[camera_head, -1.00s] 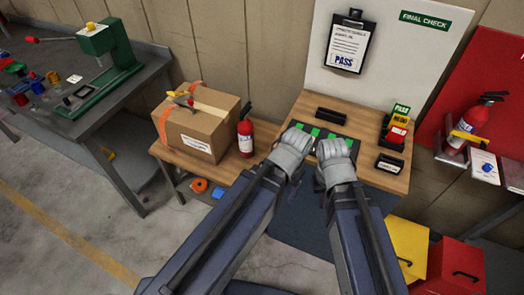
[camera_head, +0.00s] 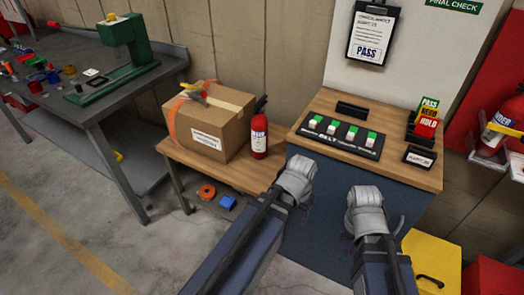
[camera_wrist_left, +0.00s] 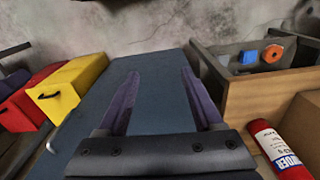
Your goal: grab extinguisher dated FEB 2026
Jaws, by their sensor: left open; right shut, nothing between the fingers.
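A red fire extinguisher (camera_head: 259,138) with a white label stands upright on the low wooden table, right of a cardboard box. It also shows at the lower right of the left wrist view (camera_wrist_left: 278,148). A second red extinguisher (camera_head: 507,120) with a yellow band is at the right edge, on a red stand. I cannot read a date on either. My left gripper (camera_head: 302,208) is right of and nearer than the first extinguisher; its fingers are apart and empty in the left wrist view (camera_wrist_left: 158,92). My right gripper (camera_head: 348,232) is empty, its fingers mostly hidden.
The cardboard box (camera_head: 209,122) stands left of the first extinguisher. A wooden-topped console (camera_head: 395,172) with a button panel (camera_head: 338,136) stands in front of me. A grey workbench (camera_head: 100,105) is at left. A yellow box (camera_head: 432,262) is low at right. The floor at left is clear.

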